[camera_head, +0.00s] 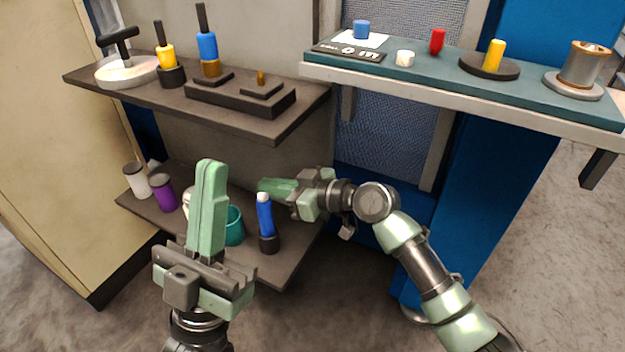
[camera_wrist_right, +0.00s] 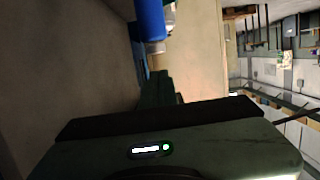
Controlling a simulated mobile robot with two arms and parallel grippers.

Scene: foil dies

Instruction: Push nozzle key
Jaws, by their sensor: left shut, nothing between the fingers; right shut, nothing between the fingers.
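No part is labelled nozzle key, and I cannot tell for sure which one it is. A blue upright cylinder with a white tip and dark foot (camera_head: 265,218) stands on the lower shelf. My right gripper (camera_head: 264,186) is shut and empty, pointing left, with its tips close to the white tip; I cannot tell if they touch. In the right wrist view, a blue cylinder with a pale end (camera_wrist_right: 151,22) shows just beyond the shut fingers. My left gripper (camera_head: 210,165) is shut, upright and empty, left of the right one, in front of the lower shelf.
The lower shelf (camera_head: 274,270) also holds a white cup (camera_head: 136,181), a purple cup (camera_head: 163,193) and a teal cup (camera_head: 235,226) partly behind my left gripper. The upper brown shelf (camera_head: 285,122) and teal shelf (camera_head: 470,86) overhang and hold several handled tools and small parts.

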